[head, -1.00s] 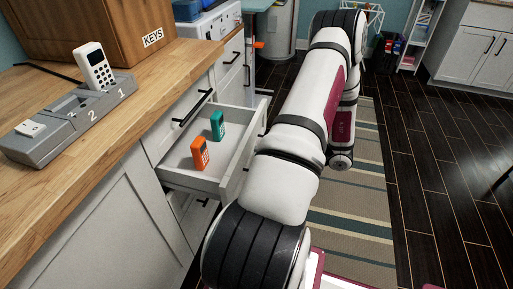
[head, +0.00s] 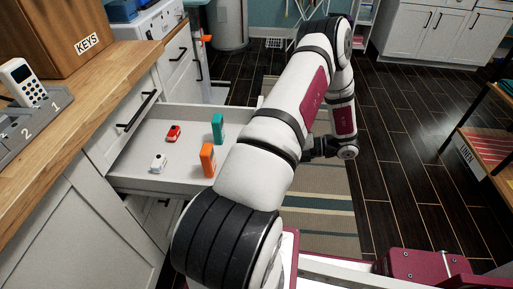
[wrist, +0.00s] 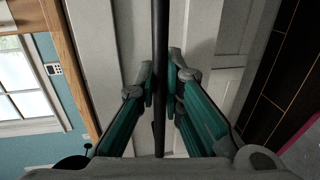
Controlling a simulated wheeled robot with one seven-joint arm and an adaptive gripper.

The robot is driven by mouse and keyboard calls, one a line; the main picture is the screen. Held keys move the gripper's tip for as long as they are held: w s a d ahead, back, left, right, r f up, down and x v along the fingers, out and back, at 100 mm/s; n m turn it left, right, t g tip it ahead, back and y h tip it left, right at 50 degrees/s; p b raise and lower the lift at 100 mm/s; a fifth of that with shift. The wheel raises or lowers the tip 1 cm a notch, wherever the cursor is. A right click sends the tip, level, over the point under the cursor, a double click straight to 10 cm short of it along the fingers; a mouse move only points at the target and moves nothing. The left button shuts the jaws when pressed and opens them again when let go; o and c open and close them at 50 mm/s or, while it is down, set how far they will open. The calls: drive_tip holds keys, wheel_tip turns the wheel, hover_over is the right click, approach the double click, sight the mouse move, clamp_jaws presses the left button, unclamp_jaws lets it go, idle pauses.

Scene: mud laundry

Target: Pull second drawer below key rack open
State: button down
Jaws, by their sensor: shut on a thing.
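The brown box labelled KEYS (head: 50,38) stands on the wooden counter in the head view. Below it, the top drawer front with its black handle (head: 136,112) is closed. The drawer under that (head: 150,185) is pulled well out to the right. Its front is hidden behind my arm. In the wrist view my gripper (wrist: 161,82) is shut on a long black bar handle (wrist: 160,30), with a teal-sided finger on each side. Pale cabinet fronts lie behind the bar.
The open drawer holds an orange device (head: 208,160), a teal device (head: 218,128), a red toy car (head: 173,132) and a white toy car (head: 158,162). A charging dock with a handset (head: 22,82) sits on the counter. A striped rug (head: 325,225) covers the floor.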

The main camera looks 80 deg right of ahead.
drive_tip(key=shift+f+v, duration=0.15)
drive_tip(key=shift+v, duration=0.75)
drive_tip(key=shift+f+v, duration=0.2)
drive_tip(key=shift+v, duration=0.65)
drive_tip(key=shift+s, duration=0.1)
drive_tip(key=c, duration=1.7)
unclamp_jaws()
drive_tip(key=v, duration=1.2)
drive_tip(key=shift+r, duration=0.1)
